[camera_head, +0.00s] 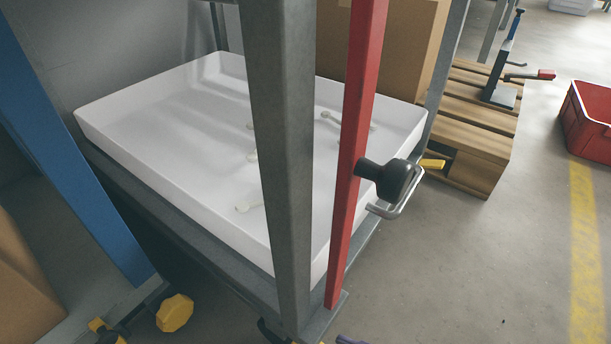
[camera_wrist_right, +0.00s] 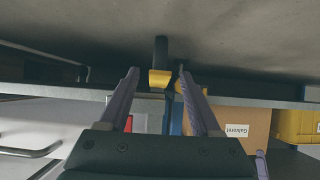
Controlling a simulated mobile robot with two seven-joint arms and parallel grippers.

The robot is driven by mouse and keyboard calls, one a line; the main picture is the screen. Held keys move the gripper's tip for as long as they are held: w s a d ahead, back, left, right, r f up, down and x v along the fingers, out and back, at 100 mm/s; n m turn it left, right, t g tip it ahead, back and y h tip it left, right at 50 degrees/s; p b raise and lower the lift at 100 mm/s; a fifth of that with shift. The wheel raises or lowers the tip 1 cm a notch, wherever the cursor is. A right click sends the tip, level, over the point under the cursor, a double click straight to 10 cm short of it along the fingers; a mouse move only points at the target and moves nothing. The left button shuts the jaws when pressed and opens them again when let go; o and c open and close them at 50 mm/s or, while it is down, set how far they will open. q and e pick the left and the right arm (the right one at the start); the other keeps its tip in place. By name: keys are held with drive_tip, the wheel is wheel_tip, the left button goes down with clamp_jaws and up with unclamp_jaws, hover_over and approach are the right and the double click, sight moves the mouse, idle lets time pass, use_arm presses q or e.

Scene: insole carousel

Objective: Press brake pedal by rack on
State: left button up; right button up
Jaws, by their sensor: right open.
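In the right wrist view, a dark lever with a yellow end (camera_wrist_right: 160,78), which looks like the brake pedal, hangs from above into the space between my fingertips. My right gripper (camera_wrist_right: 159,73) has its two purple fingers spread apart. The yellow end lies between them in the picture; whether they touch it, I cannot tell. In the head view, a sliver of purple shows at the bottom edge below the rack (camera_head: 283,200), perhaps my gripper. The pedal is not clearly visible there. My left gripper is in neither view.
A white tray (camera_head: 170,95) with several small pale pieces sits on the rack. A red post (camera_head: 352,150) carries a black knob (camera_head: 392,178). A yellow eight-sided knob (camera_head: 174,313) is at lower left. Wooden pallets (camera_head: 475,120) and a red crate (camera_head: 590,120) stand behind.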

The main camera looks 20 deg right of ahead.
drive_tip(key=p+v, duration=0.4)
drive_tip(key=v, duration=0.5)
drive_tip(key=shift+p, duration=0.3)
drive_tip(key=shift+s+d, duration=0.1)
